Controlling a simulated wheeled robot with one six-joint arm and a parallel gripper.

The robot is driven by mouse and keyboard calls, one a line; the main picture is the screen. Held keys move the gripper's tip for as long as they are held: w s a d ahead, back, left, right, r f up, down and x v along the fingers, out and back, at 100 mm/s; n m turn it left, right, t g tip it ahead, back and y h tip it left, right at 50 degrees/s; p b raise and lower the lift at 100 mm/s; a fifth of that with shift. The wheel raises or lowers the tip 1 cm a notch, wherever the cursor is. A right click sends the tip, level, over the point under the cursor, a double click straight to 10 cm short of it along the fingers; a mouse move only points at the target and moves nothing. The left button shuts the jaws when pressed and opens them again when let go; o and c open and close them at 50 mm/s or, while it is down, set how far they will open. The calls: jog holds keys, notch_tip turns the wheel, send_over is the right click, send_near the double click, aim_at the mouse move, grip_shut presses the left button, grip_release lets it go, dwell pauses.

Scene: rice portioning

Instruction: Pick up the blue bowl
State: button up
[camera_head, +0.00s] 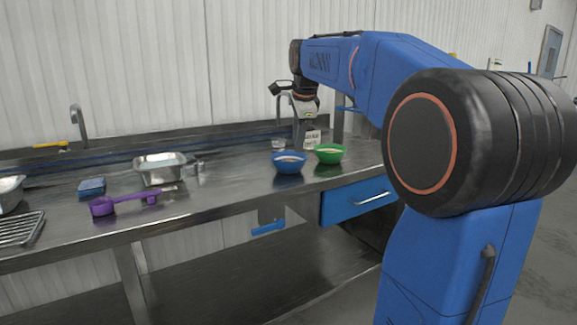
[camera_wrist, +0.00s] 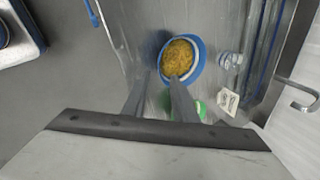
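The blue bowl (camera_head: 289,167) stands upright on the steel counter, left of the green bowl (camera_head: 329,156). In the wrist view the blue bowl (camera_wrist: 204,56) holds yellow-orange food and lies ahead of my gripper (camera_wrist: 158,82). The two fingers are apart with nothing between them. The right fingertip overlaps the bowl's near rim in the picture; the left one is outside it. I cannot tell whether they touch. The green bowl (camera_wrist: 202,108) is partly hidden behind the right finger. In the head view my gripper (camera_head: 300,138) is behind the bowls.
A small clear container (camera_head: 278,145) and a white labelled item (camera_head: 312,140) stand behind the bowls.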

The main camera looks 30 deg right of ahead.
aim_at(294, 163)
jog(key=x, duration=1)
jog(key=shift+w+f, duration=0.15)
jog(key=shift+f, duration=0.1)
grip_shut()
